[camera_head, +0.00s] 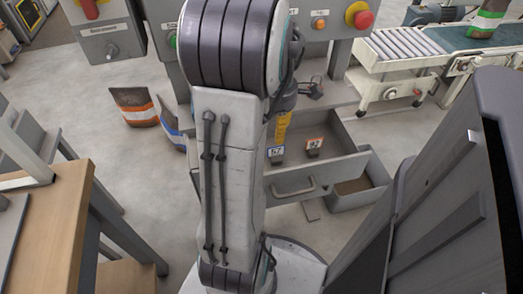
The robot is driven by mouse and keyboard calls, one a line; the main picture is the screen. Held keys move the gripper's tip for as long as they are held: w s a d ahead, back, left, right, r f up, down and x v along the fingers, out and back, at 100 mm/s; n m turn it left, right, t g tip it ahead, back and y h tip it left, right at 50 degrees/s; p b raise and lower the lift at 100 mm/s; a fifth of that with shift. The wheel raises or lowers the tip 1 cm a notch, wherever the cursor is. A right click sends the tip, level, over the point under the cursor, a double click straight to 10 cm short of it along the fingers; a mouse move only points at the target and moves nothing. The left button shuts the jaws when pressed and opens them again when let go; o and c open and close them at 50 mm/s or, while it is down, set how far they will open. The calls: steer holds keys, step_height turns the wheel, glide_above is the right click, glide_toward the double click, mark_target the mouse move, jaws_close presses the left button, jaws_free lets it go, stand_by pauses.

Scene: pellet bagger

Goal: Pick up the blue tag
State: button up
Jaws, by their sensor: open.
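A small tag with a blue border and the number 57 (275,152) stands at the left inside an open grey drawer (335,165). A similar tag with an orange border and the number 82 (314,143) is to its right in the same drawer. My arm fills the middle of the view and hides the drawer's left end. A small dark jointed part beyond the arm seems to be my gripper (315,88). It is above and behind the tags, apart from them, with nothing visible in it.
A yellow upright piece (282,127) is just behind the blue tag. A grey bin (362,188) is right of the drawer. Bags with orange (138,107) and blue (170,122) bands are on the floor at left. A wooden bench (55,225) is near left, a roller conveyor (400,48) back right.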

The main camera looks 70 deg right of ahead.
mark_target(275, 154)
steer(key=shift+s+d+f+b, duration=0.15)
steer(key=shift+f+b, duration=0.55)
steer(key=shift+f, duration=1.05)
steer(key=shift+s+d+f+b, duration=0.1)
steer(key=shift+f+b, duration=0.55)
steer(key=shift+f, duration=1.05)
jaws_close()
